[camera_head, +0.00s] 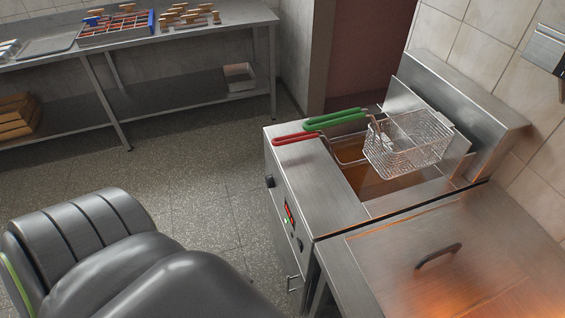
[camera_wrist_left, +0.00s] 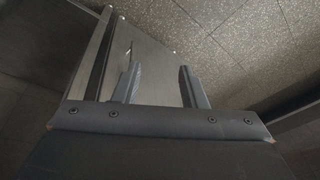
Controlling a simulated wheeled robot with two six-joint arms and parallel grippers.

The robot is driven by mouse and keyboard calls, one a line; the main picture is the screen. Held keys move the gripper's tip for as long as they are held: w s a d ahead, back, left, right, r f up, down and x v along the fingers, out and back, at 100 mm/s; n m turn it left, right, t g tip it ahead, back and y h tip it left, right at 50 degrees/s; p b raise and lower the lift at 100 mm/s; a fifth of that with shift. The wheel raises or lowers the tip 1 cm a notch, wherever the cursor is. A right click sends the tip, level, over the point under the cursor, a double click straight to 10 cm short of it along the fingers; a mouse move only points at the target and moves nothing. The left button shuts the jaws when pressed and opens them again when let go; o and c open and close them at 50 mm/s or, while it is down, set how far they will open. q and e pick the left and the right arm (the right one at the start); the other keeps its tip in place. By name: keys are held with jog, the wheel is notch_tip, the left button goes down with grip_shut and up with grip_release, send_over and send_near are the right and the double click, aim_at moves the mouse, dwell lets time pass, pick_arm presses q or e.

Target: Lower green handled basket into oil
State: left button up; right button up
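The green handle (camera_head: 336,118) reaches out to the left of the wire frying basket (camera_head: 414,141) at the fryer (camera_head: 325,190). This basket sits raised above the oil, near the fryer's back. The red handle (camera_head: 296,138) lies just in front of the green one, and its basket is mostly hidden. Brown oil (camera_head: 350,153) shows in the vat opening. In the left wrist view my left gripper (camera_wrist_left: 160,85) has its two fingers apart with nothing between them. No gripper shows in the head view, only a dark arm of mine at the lower left.
A steel cover with a dark handle (camera_head: 438,256) glows orange right of the fryer. A steel table (camera_head: 180,41) with a tray and wooden-handled items stands at the back left. The speckled floor between is clear.

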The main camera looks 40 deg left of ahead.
pick_arm(q)
jog(key=w+d+r+n+t+p, duration=0.1)
jog(key=w+r+n+t, duration=0.25)
jog(key=r, duration=0.95)
jog(key=w+d+r+n+t, duration=0.25)
jog(key=w+r, duration=0.25)
jog(key=r, duration=0.8)
jog(key=n+t+y, duration=0.2)
jog(key=n+t, duration=0.8)
jog(key=n, duration=0.4)
send_near(317, 129)
jog(key=s, duration=0.5)
jog(key=shift+g, duration=0.3)
jog(key=w, duration=0.5)
jog(key=w+a+p, duration=0.1)
jog(key=w, duration=0.4)
jog(key=w+a+r+p, duration=0.1)
jog(key=w, duration=0.4)
jog(key=shift+w, duration=0.4)
jog(key=shift+w+a+f+p, duration=0.15)
jog(key=shift+w+p, duration=0.15)
jog(key=shift+w, duration=0.5)
grip_shut()
